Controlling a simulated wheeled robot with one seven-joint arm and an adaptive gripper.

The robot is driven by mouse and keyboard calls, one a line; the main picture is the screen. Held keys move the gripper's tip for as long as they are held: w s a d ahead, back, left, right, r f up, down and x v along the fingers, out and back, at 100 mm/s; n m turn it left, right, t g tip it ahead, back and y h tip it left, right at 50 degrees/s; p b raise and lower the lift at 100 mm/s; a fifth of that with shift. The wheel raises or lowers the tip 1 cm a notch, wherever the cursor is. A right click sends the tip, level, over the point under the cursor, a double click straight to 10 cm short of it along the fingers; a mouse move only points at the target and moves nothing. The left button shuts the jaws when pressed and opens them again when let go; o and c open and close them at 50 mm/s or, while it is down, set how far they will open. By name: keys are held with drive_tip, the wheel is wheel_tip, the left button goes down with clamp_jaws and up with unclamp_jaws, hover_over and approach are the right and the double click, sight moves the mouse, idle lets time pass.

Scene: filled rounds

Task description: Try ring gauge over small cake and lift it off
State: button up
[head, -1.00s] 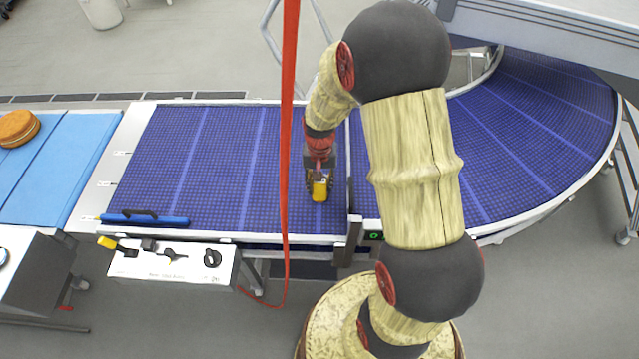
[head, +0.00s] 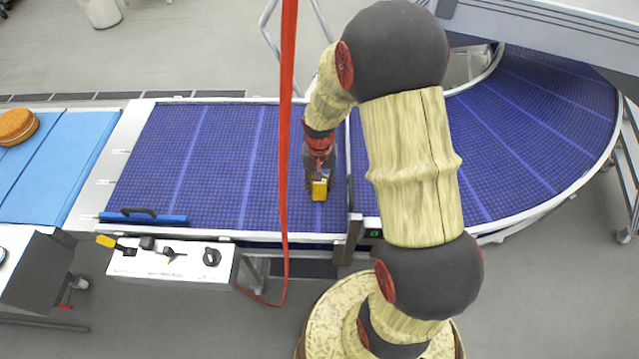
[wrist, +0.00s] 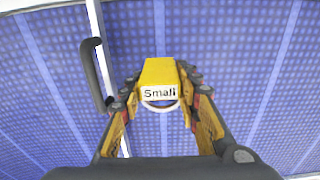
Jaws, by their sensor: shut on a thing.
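My gripper (head: 319,182) is over the blue conveyor, left of the belt's joint. It is shut on the yellow handle of the ring gauge (head: 319,191). In the wrist view, my gripper (wrist: 160,95) has its fingers on both sides of the gauge's yellow block (wrist: 159,75), which reads "Small". A thin pale ring edge shows just below the label; the rest of the ring is hidden. No cake is visible under the gauge. One round orange-brown cake (head: 17,126) lies on the light blue belt at the far left; I cannot tell whether it is the small one.
A blue bar with a black handle (head: 145,217) lies along the conveyor's front edge. A white box (head: 172,264) with a yellow-ended tool and several black items stands in front. A red strap (head: 287,120) hangs left of my arm. The dark blue belt (head: 215,150) left of my gripper is clear.

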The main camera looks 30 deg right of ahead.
sight(320, 194)
drive_tip(key=shift+f+b, duration=1.65)
drive_tip(key=shift+f, duration=1)
idle(0.4)
drive_tip(key=shift+r, duration=0.2)
idle(0.9)
drive_tip(key=shift+r+p, duration=3.35)
drive_tip(key=shift+r, duration=1.4)
